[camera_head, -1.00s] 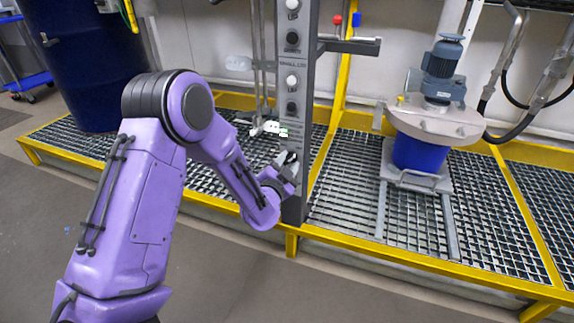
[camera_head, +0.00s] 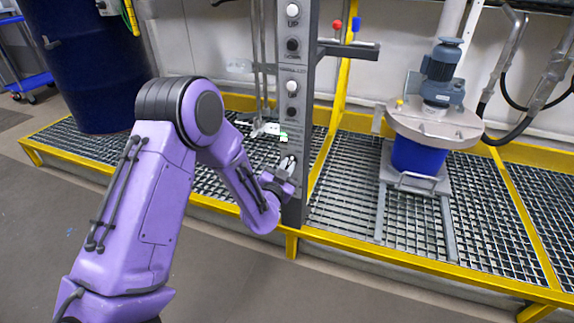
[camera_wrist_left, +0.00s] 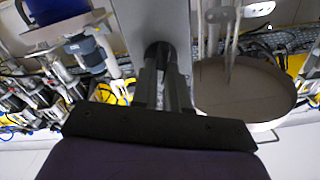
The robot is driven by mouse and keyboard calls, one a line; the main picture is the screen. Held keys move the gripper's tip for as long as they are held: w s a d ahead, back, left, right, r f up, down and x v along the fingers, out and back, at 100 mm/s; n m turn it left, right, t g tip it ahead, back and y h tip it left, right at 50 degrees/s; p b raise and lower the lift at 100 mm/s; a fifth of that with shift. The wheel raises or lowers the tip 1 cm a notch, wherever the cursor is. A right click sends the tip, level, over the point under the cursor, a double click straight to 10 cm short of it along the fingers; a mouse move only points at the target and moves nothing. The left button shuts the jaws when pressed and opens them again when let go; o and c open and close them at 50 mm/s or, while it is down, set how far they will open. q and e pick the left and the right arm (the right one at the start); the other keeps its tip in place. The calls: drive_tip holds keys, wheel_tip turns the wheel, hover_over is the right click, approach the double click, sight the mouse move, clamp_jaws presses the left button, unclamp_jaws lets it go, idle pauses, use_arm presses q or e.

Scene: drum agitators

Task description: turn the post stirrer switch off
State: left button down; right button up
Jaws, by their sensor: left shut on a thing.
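The grey control post (camera_head: 297,138) stands upright near the middle of the head view. My left gripper (camera_head: 287,166) is at its lower front face, below the push buttons. In the left wrist view, my left gripper (camera_wrist_left: 162,78) has its two dark fingers closed around the dark knob of the post stirrer switch (camera_wrist_left: 158,50). The fingers hide most of the knob, so I cannot tell which position it points to. My right gripper is not in view.
White and black buttons, including a white one (camera_head: 292,87), sit on the post above my gripper. A blue drum mixer with a grey motor (camera_head: 442,68) stands on the right. A dark blue drum (camera_head: 88,70) stands at the left. A yellow-edged grating (camera_head: 345,207) surrounds the post.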

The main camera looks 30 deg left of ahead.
use_arm(q)
drive_tip(key=n+p, duration=0.1)
drive_tip(key=n, duration=0.3)
drive_tip(key=n+p, duration=0.1)
drive_tip(key=n, duration=0.3)
drive_tip(key=n+p, duration=0.1)
drive_tip(key=n, duration=0.3)
drive_tip(key=shift+s+a+f+p, duration=0.1)
drive_tip(key=shift+s+a+p, duration=0.05)
drive_tip(key=shift+a+p, duration=0.2)
drive_tip(key=shift+n, duration=0.3)
drive_tip(key=c, duration=1.1)
unclamp_jaws()
drive_tip(key=shift+c, duration=0.2)
drive_tip(key=p+v, duration=0.1)
drive_tip(key=v, duration=0.9)
drive_tip(key=shift+s, duration=0.3)
